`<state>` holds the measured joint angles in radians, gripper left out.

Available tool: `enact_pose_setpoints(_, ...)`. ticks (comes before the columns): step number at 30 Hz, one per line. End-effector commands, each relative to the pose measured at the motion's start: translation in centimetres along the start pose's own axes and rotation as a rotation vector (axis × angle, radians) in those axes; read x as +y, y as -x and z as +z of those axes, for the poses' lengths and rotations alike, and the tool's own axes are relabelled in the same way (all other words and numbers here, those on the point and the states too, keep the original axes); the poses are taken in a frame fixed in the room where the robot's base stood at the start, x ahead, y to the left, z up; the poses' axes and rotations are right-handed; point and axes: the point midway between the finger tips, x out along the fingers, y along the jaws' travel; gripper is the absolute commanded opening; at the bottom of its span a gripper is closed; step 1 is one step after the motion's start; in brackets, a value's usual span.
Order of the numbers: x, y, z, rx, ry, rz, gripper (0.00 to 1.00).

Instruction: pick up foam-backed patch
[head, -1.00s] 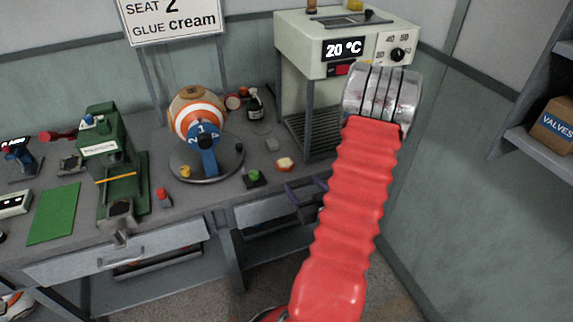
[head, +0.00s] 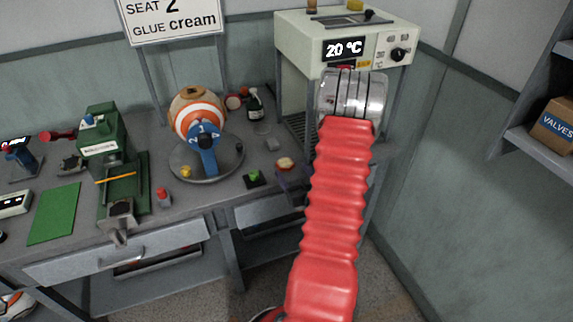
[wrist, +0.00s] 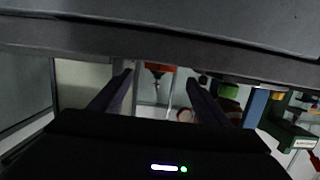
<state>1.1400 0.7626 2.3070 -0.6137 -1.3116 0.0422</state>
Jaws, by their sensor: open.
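The foam-backed patch seems to be the small rounded cream-and-red piece (head: 285,163) lying near the front edge of the bench; its foam backing cannot be made out. My gripper (head: 290,184) is partly hidden beside my red sleeved arm, at the bench's front edge just short of this piece. In the wrist view my gripper (wrist: 158,90) is open, its two dark fingers apart with nothing held. An orange-red shape (wrist: 155,71) shows between the fingers in that view, apparently the same piece.
A green block on a black base (head: 254,178) sits just left of the piece. A small grey block (head: 272,144) lies behind it. The oven (head: 345,60) reading 20 °C stands behind my arm. A ball on a round stand (head: 197,115) and a green press (head: 105,150) are further left.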

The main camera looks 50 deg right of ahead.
Motion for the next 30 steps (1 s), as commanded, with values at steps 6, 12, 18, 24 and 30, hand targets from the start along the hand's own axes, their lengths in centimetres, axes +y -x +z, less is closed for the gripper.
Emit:
enact_pose_setpoints(6,0.0,-2.4,0.3,0.001,0.001,-0.003,0.69)
enact_pose_setpoints(12,0.1,-4.7,0.3,0.0,0.0,-0.002,0.69)
enact_pose_setpoints(18,0.1,-5.0,0.3,0.0,0.0,0.0,0.69)
enact_pose_setpoints(24,0.1,-4.9,0.3,0.0,0.0,0.0,0.69)
enact_pose_setpoints(30,0.1,-4.9,0.3,-0.001,0.0,0.0,0.69)
